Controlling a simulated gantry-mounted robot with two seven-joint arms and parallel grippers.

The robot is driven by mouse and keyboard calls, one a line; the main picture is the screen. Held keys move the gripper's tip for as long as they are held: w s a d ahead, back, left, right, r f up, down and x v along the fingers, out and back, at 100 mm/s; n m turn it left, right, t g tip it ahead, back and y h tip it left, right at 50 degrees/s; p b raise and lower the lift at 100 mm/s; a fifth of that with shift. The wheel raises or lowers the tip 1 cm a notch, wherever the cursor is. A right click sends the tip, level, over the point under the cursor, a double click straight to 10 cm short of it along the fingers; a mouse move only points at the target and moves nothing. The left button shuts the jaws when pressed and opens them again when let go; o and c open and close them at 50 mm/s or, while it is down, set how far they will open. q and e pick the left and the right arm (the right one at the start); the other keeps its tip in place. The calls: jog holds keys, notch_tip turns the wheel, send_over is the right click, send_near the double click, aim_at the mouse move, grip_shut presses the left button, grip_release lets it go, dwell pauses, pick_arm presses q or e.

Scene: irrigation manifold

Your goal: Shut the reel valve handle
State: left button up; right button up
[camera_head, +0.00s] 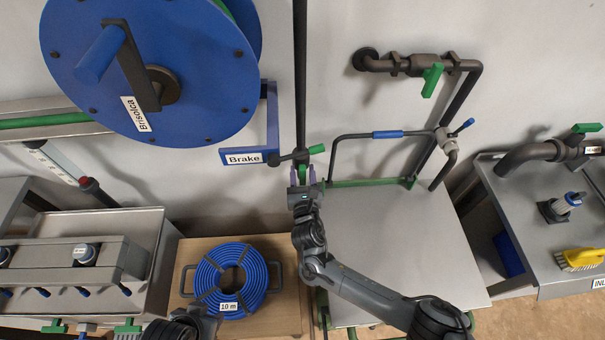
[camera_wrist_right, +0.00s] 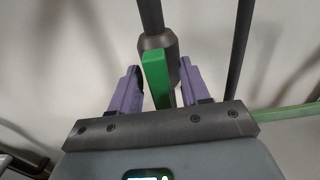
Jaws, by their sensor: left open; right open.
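A green valve handle (camera_wrist_right: 157,78) stands upright in the right wrist view, between the two purple fingers of my right gripper (camera_wrist_right: 158,88). It sits in front of a dark valve body (camera_wrist_right: 156,42) on a vertical pipe. A small gap shows on each side of the handle, so the fingers are open around it. In the head view my right gripper (camera_head: 303,178) is just below this valve handle (camera_head: 304,157), beside the brake lever. My left gripper (camera_head: 183,325) shows only partly at the bottom edge; its fingertips are hard to make out.
The blue hose reel (camera_head: 185,105) is at upper left, with a blue Brake bracket (camera_head: 243,157) and a green-tipped brake lever (camera_head: 316,149) near my right gripper. A blue hose coil (camera_head: 205,278) lies below. Another green-handled valve (camera_head: 432,80) is on the wall.

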grip_shut()
